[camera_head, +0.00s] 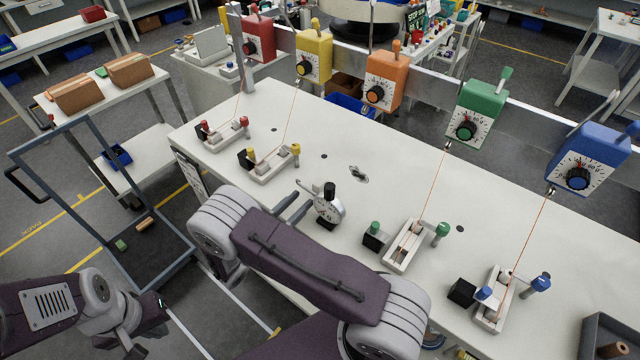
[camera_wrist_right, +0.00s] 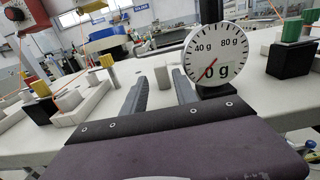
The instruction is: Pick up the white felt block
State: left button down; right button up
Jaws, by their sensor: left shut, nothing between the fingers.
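A small pale block (camera_wrist_right: 162,76) stands in the wrist view, beyond and between the fingers of my right gripper (camera_wrist_right: 160,88). It looks like the white felt block, but its material cannot be made out. In the head view I cannot pick this block out for certain. My right gripper (camera_head: 291,208) is open and empty, low over the table beside the round dial gauge (camera_head: 327,207). The gauge (camera_wrist_right: 215,60) stands just right of the fingers in the wrist view. My left gripper (camera_head: 134,346) is shut and empty at the lower left, off the table.
Fixtures with red (camera_head: 224,130), yellow (camera_head: 271,163), green (camera_head: 407,245) and blue (camera_head: 493,300) parts line the white table (camera_head: 300,130). Thin orange cords rise from them to coloured dial boxes. A grey bin (camera_head: 606,330) is at the lower right.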

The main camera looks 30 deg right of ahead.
aim_at(315, 186)
jog(key=shift+d+r, duration=0.1)
jog(key=shift+r, duration=0.1)
jog(key=x, duration=0.2)
jog(key=shift+w+d+p, duration=0.1)
jog(key=shift+d+p, duration=0.15)
jog(key=shift+p, duration=0.1)
jog(key=shift+w+d+f, duration=0.15)
jog(key=shift+d+f, duration=0.05)
jog(key=shift+d, duration=0.15)
jog(key=p+x, duration=0.1)
jog(key=x, duration=0.3)
jog(key=shift+w+d+r, duration=0.1)
jog(key=shift+w+d, duration=0.05)
jog(key=shift+d, duration=0.2)
jog(key=shift+w+d, duration=0.15)
jog(key=shift+d, duration=0.15)
pick_arm(q)
jog(key=shift+a+r, duration=0.15)
jog(key=shift+r, duration=0.75)
pick_arm(e)
jog(key=shift+a, duration=0.1)
grip_shut()
